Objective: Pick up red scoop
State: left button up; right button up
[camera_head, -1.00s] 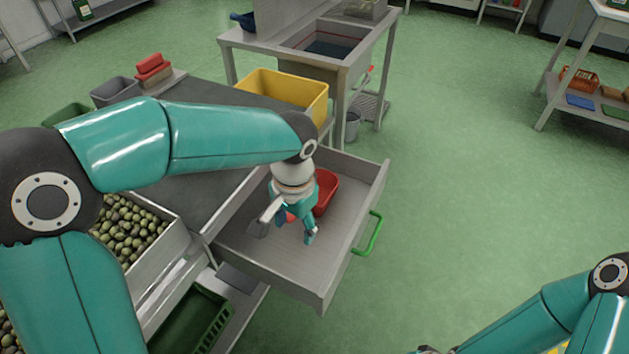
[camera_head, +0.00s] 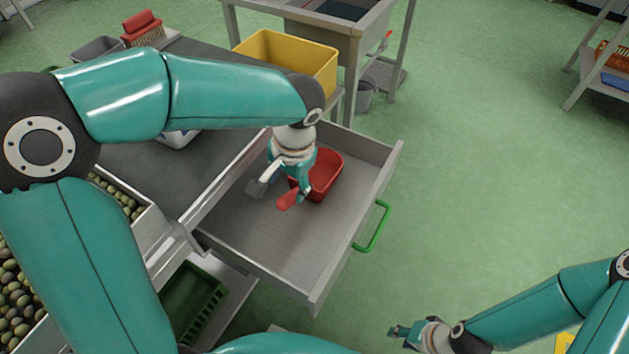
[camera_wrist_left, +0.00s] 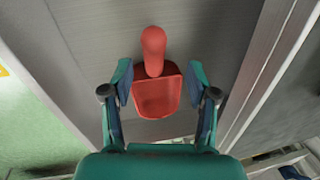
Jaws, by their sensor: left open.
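The red scoop (camera_head: 327,176) lies in the open grey drawer (camera_head: 262,238), near its back end. In the head view its handle (camera_head: 288,199) points toward the lower left. My left gripper (camera_head: 280,187) is open over the scoop and partly hides it. In the left wrist view the scoop (camera_wrist_left: 157,97) lies between the two spread fingers of my left gripper (camera_wrist_left: 159,85). I see a gap on each side; the height above it is hard to tell. My right gripper (camera_head: 398,333) is low at the right, away from the drawer; its jaw opening is unclear.
The drawer's walls surround the scoop, and a green handle (camera_head: 373,227) is on its front. A yellow bin (camera_head: 290,62) stands behind. Olives (camera_head: 20,290) fill a crate at left. A green crate (camera_head: 192,305) sits below.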

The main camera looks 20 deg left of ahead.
aim_at(290, 196)
pick_arm(q)
jog(key=shift+w+a+f+b, duration=0.1)
jog(key=shift+f+b, duration=0.2)
jog(key=shift+f, duration=1.45)
jog(key=shift+a+f+b, duration=0.1)
jog(key=shift+f+b, duration=0.15)
jog(key=shift+f, duration=1.45)
grip_shut()
jog(key=shift+r, duration=0.1)
